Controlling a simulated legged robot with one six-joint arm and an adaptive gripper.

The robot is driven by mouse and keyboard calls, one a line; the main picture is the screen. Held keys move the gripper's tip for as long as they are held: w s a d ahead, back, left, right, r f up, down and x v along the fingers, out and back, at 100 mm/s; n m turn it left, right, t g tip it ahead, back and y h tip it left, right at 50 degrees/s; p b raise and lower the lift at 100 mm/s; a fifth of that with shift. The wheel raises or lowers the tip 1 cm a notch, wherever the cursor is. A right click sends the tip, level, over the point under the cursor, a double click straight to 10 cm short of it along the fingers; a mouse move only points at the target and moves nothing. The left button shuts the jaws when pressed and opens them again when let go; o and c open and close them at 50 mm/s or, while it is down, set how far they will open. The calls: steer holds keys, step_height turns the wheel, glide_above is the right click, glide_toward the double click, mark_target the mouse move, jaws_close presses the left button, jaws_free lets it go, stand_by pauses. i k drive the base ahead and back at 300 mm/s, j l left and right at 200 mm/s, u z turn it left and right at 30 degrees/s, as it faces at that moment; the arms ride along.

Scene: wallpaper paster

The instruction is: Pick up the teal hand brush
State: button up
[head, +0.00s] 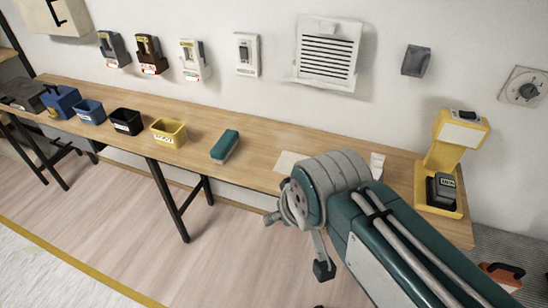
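The teal hand brush (225,145) lies on the long wooden bench in the head view, just right of the yellow bin. It has a teal top and a paler lower edge, and nothing touches it. My arm reaches in from the lower right, its grey joint in front of the bench. Of my gripper (322,268), only what seems to be a dark-tipped finger shows below that joint. It is to the right of the brush and nearer to me, well apart from it. The rest of the gripper is hidden, so its opening cannot be told.
The wooden bench (255,165) carries a yellow bin (168,132), a black bin (126,121) and blue bins (89,111) left of the brush. A pale sheet (290,162) lies to its right. A yellow stand (452,150) is at the right end. Bench legs stand below.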

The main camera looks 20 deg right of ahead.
mark_target(221, 152)
steer(key=i+j+z, duration=0.3)
steer(key=i+j, duration=0.9)
